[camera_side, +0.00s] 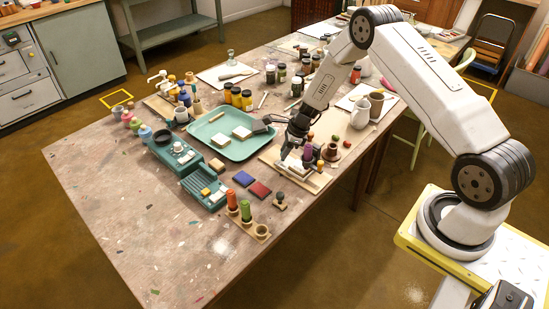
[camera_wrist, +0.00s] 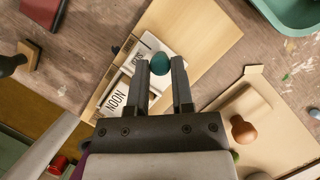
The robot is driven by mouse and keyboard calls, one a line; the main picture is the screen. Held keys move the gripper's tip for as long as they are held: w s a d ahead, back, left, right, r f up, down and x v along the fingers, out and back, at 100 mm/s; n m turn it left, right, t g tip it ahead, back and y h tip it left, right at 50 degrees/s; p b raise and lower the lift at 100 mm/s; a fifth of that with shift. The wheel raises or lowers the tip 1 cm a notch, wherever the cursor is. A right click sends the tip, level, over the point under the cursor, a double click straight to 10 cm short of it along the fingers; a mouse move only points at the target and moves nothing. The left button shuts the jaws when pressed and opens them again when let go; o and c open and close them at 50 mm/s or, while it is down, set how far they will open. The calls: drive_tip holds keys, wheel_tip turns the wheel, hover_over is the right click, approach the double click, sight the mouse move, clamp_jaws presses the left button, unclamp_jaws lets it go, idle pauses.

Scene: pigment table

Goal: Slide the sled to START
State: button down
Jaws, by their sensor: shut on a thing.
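A pale wooden board (camera_wrist: 195,35) carries a track with white label plates in the wrist view. One plate reads NOON (camera_wrist: 116,99); another plate (camera_wrist: 142,62) lies farther up, its lettering partly hidden. A round teal knob (camera_wrist: 160,64), apparently the sled's handle, stands between my gripper's fingertips (camera_wrist: 161,72). My gripper is shut on it. The sled's body is mostly hidden under the fingers. In the side view my gripper (camera_side: 291,155) is low over the board (camera_side: 318,182) at the table's right edge; the knob cannot be made out there.
A teal tray (camera_side: 205,131) with pale blocks lies left of the board. A brown-knobbed stamp (camera_wrist: 242,130) is close right of my fingers. The table's front left is clear.

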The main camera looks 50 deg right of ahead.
sight(294, 160)
drive_tip(key=c, duration=0.5)
unclamp_jaws()
drive_tip(key=v, duration=0.7)
drive_tip(key=shift+r, duration=0.35)
drive_tip(key=shift+s+d, duration=0.1)
drive_tip(key=shift+s, duration=0.05)
drive_tip(key=s+a+r+n+h, duration=0.1)
drive_tip(key=s+a+r+n, duration=0.6)
drive_tip(key=n, duration=0.6)
drive_tip(key=s+a+r+n+h, duration=0.2)
drive_tip(key=s+a+r+n, duration=0.5)
drive_tip(key=s+n, duration=0.5)
drive_tip(key=shift+s+a+n+g, duration=0.3)
drive_tip(key=shift+s+n, duration=0.05)
drive_tip(key=shift+n, duration=0.65)
